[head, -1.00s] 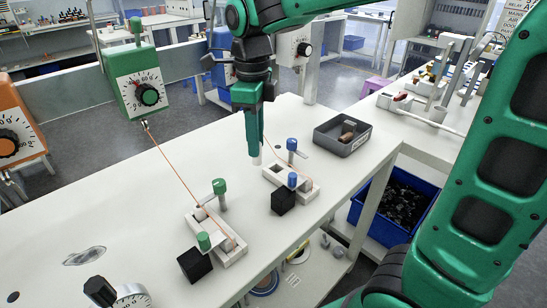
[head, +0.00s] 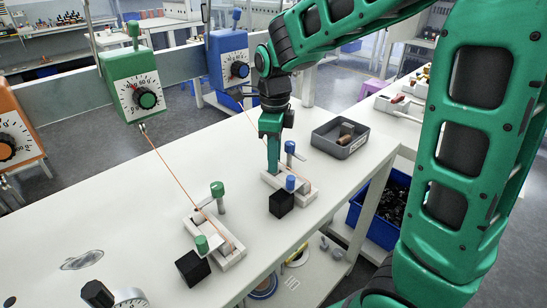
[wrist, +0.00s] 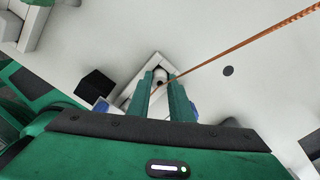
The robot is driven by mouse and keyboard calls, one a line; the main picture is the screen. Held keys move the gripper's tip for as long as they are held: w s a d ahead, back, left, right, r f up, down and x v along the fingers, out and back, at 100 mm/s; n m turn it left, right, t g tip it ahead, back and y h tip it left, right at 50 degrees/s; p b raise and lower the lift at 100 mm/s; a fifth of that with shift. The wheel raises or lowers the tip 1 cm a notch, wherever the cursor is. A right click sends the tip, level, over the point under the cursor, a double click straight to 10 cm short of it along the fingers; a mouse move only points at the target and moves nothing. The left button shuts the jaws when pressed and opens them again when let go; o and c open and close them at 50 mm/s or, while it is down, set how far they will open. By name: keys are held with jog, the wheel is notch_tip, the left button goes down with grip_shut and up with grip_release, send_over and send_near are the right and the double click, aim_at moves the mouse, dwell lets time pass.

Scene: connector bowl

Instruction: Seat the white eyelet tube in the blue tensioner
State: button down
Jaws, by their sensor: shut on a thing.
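The white eyelet tube (wrist: 159,74) shows its round end with a dark hole between the two green fingers in the wrist view. My gripper (head: 272,172) is shut on it, fingers pointing down into the white cradle (head: 304,193) with blue knobs. The fingers hide the tube in the head view. The cradle surrounds the fingertips in the wrist view; I cannot tell whether the tube touches its bottom. A blue box with a dial (head: 229,68) stands behind, and an orange wire (wrist: 240,42) runs to the tube.
A black block (head: 281,204) is in front of the cradle. A blue-capped post (head: 290,147) stands close on the right. A grey tray (head: 340,139) holds brown parts. A green-knobbed cradle (head: 232,259) and green dial box (head: 135,85) are at left.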

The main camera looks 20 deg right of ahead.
jog(key=shift+f, duration=0.1)
jog(key=c, duration=1.6)
grip_release()
notch_tip(320, 180, up, 12)
jog(key=shift+r, duration=0.15)
jog(key=s+d+f+n, duration=0.3)
jog(key=s+d+n, duration=0.3)
jog(key=s, duration=0.2)
jog(key=s+d+f+n, duration=0.4)
jog(key=s+d+n, duration=0.1)
jog(key=s, duration=0.4)
jog(key=s+d+f+n, duration=0.4)
jog(key=s+d+n, duration=0.2)
jog(key=s+n, duration=0.1)
jog(key=shift+s+d+f, duration=0.25)
jog(key=shift+s+d, duration=0.05)
jog(key=shift+s, duration=0.4)
